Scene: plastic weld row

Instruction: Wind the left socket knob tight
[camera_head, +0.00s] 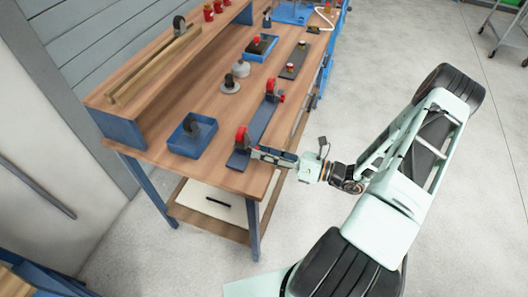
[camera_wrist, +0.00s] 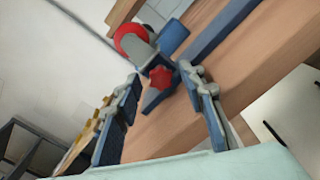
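A dark blue rail (camera_head: 257,131) on the bench carries two clamp-like sockets with red parts. The near one, further left in the head view, has a red round part (camera_head: 242,138), also in the wrist view (camera_wrist: 130,39). Its red star-shaped knob (camera_wrist: 187,75) shows in the wrist view; in the head view my gripper seems to hide it. My gripper (camera_wrist: 164,82) is open, its fingers pointing at this socket. The knob lies near the right fingertip; I cannot tell whether they touch. The far socket's red knob (camera_head: 281,96) is clear of my gripper.
A blue tray (camera_head: 186,142) holding a dark round part stands left of the near socket. Grey discs (camera_head: 231,86) stand behind it. A raised wooden shelf (camera_head: 150,80) runs along the bench's left side. The bench's front edge lies under my gripper, with open floor to the right.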

